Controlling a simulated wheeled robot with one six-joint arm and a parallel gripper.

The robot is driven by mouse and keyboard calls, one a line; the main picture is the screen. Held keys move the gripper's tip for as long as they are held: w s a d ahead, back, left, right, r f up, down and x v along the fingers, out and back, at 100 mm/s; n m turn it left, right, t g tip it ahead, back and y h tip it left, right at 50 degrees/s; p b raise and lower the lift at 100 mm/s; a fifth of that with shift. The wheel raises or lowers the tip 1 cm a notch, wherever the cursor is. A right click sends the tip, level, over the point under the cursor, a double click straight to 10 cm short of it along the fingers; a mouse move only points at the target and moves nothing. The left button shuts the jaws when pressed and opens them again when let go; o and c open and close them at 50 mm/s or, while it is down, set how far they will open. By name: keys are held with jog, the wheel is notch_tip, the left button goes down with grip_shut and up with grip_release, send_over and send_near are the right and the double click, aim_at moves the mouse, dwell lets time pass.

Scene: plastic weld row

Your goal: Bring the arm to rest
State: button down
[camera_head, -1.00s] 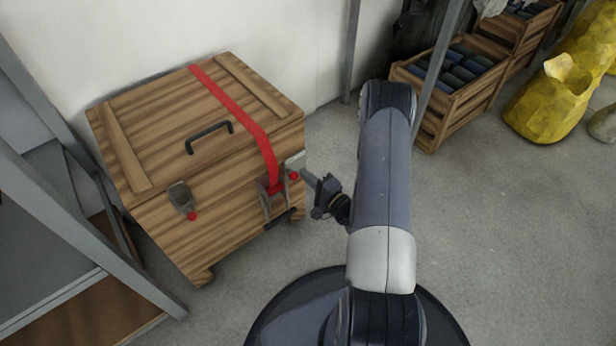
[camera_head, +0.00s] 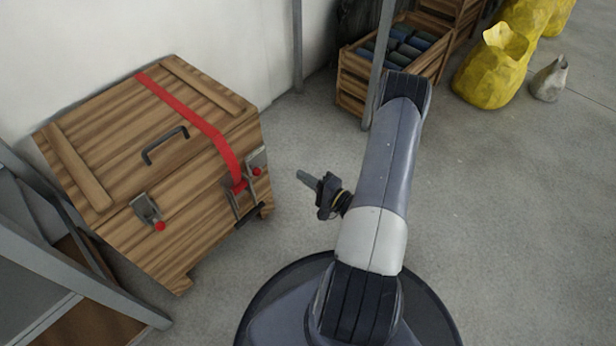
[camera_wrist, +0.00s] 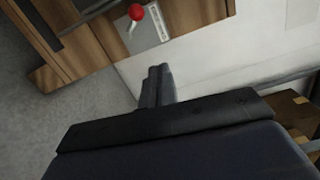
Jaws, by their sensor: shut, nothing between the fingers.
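My gripper (camera_head: 306,178) is shut and empty. It hangs over bare floor to the right of a wooden chest, clear of it. In the wrist view its fingers (camera_wrist: 156,84) lie together with nothing between them. The wooden chest (camera_head: 90,115) has its lid down, with a red strap (camera_head: 190,115) running over it and down the front. Two latches with red knobs show on the front, a left one (camera_head: 148,210) and a right one (camera_head: 254,166). A red knob (camera_wrist: 136,12) also shows at the top of the wrist view.
A grey post (camera_head: 376,60) stands behind my arm, near a wooden crate (camera_head: 352,88) of dark rolls. Yellow sacks (camera_head: 490,75) stand at the back right. A grey metal frame (camera_head: 75,275) is at the lower left. The floor at right is clear.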

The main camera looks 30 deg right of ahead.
jog(key=shift+s+d, duration=0.2)
jog(key=shift+s, duration=0.25)
jog(key=shift+w, duration=0.1)
